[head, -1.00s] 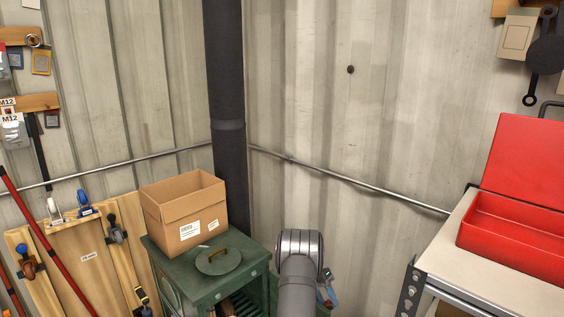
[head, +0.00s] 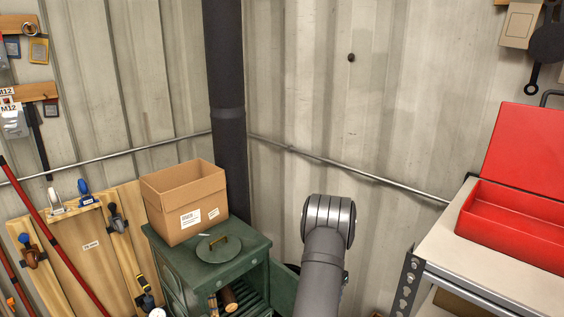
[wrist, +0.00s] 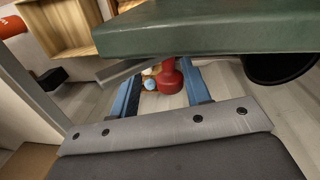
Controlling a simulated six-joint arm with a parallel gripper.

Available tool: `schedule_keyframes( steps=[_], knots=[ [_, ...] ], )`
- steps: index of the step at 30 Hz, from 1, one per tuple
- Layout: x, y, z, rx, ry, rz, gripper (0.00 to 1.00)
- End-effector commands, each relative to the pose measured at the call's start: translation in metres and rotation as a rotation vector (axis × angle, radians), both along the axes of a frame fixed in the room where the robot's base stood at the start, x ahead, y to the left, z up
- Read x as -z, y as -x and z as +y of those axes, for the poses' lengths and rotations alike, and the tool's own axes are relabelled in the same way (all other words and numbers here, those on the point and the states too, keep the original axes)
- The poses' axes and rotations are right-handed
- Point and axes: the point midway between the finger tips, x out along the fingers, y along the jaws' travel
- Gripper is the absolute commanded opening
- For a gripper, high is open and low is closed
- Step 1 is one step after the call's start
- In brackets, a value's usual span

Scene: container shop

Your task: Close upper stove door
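The green stove (head: 172,262) stands in the corner. Its front opening shows logs (head: 228,298) inside. A green panel (head: 284,287), apparently the upper stove door, stands swung out on the right side of the opening, partly hidden by my arm. In the wrist view a green slab (wrist: 210,28) crosses the top, close to my fingers; I cannot tell whether it is the door or another stove part. My gripper (wrist: 160,72) has its two blue fingers spread apart with nothing held between them. It is out of sight in the head view.
A cardboard box (head: 183,205) and a round lid with a handle (head: 219,247) sit on the stove. A black flue pipe (head: 228,115) rises behind. A workbench (head: 490,260) with a red toolbox (head: 510,212) is at right. A red object (wrist: 168,78) lies beyond my fingers.

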Motion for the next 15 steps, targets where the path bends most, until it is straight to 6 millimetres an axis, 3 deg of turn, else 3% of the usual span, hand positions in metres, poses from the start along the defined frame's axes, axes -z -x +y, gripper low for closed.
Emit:
schedule_keyframes(
  steps=[8,15],
  knots=[
    [0.0004,0.0002,-0.0004,0.001,-0.005,-0.005,0.43],
    [-0.0006,0.0002,-0.0011,0.001,-0.003,-0.005,0.0]
  ],
)
